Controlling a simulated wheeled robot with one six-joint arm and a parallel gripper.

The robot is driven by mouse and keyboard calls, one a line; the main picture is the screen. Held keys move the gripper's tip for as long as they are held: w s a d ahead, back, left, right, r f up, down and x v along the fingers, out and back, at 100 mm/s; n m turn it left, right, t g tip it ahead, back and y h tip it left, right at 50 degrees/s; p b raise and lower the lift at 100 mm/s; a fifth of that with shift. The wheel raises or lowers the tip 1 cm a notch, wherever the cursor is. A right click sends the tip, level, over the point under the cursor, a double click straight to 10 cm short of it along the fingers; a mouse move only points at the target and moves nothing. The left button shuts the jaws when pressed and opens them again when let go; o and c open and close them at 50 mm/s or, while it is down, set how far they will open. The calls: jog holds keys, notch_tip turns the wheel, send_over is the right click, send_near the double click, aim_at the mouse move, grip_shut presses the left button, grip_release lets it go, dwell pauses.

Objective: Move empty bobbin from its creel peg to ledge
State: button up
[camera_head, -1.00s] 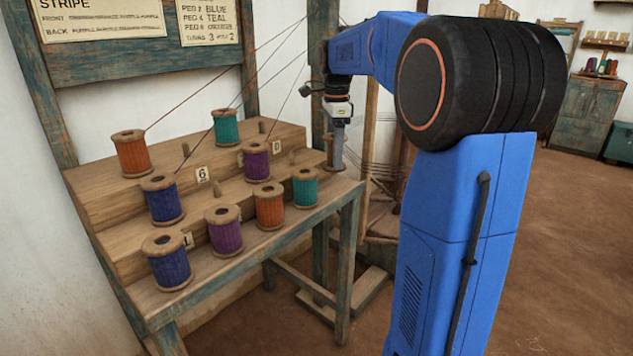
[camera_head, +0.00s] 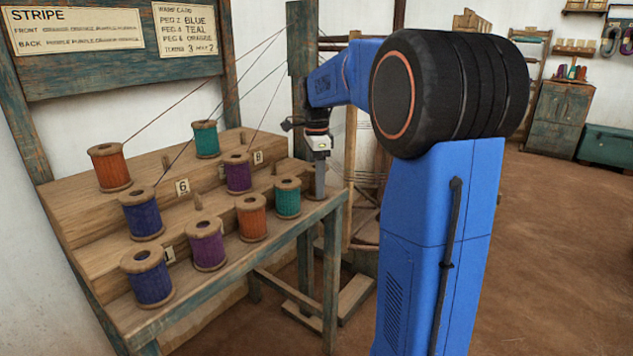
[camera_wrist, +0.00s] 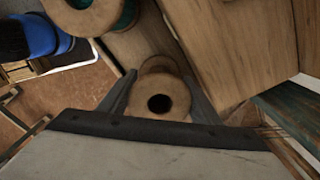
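The empty bobbin (camera_wrist: 160,104) is bare pale wood with a dark hole in its top. In the wrist view it stands between the two fingers of my gripper (camera_wrist: 159,92), with its lower flange partly showing beyond the top one. The fingers are spread on either side, with a narrow gap seeming to show beside the top flange. In the head view my gripper (camera_head: 320,183) points down at the right end of the stepped wooden creel (camera_head: 110,229), and its finger largely hides the bobbin. I cannot make out the ledge with certainty.
Several wound bobbins stand on the creel; the teal one (camera_head: 288,198) is nearest my gripper. Threads run up from some of them. A wooden post (camera_head: 302,40) rises behind my gripper. Open floor (camera_head: 560,230) lies at the right.

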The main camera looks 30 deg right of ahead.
jog(key=shift+o, duration=1.2)
jog(key=shift+r, duration=0.1)
notch_tip(320, 180, up, 12)
